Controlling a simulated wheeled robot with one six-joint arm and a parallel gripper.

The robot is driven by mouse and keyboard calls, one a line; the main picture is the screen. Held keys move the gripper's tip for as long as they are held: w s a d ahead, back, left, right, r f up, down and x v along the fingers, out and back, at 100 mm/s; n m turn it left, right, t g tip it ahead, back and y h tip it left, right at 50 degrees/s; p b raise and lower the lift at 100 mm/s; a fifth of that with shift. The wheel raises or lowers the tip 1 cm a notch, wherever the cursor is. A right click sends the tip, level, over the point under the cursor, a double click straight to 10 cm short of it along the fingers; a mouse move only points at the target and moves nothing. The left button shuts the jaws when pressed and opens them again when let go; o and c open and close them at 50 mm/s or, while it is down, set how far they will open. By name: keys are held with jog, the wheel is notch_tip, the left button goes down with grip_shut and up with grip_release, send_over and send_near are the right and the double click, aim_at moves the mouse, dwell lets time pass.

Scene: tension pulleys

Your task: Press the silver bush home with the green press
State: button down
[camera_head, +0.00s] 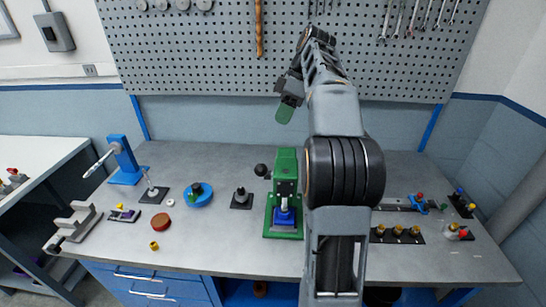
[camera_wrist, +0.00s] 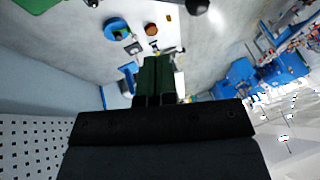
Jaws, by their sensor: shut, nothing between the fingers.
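The green press (camera_head: 287,165) stands on its green base near the middle of the bench. A blue block (camera_head: 284,217) sits in it under the ram, with a small silver-grey part on top that may be the silver bush; it is too small to be sure. A black ball (camera_head: 260,170), perhaps the press's lever knob, shows just left of the press. My gripper (camera_head: 284,115) is raised well above the bench, in front of the pegboard and above the press. Its green fingers also show in the wrist view (camera_wrist: 155,80), shut and empty.
Left of the press are a dark block with a post (camera_head: 241,198), a blue round part (camera_head: 198,194), a red-brown disc (camera_head: 162,222) and a blue stand (camera_head: 123,160). Right of my arm is a black tray with several brass parts (camera_head: 398,236).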

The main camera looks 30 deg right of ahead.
aim_at(265, 174)
jog(key=s+x, duration=0.2)
jog(key=x, duration=1)
jog(key=shift+a, duration=0.35)
jog(key=shift+r, duration=0.15)
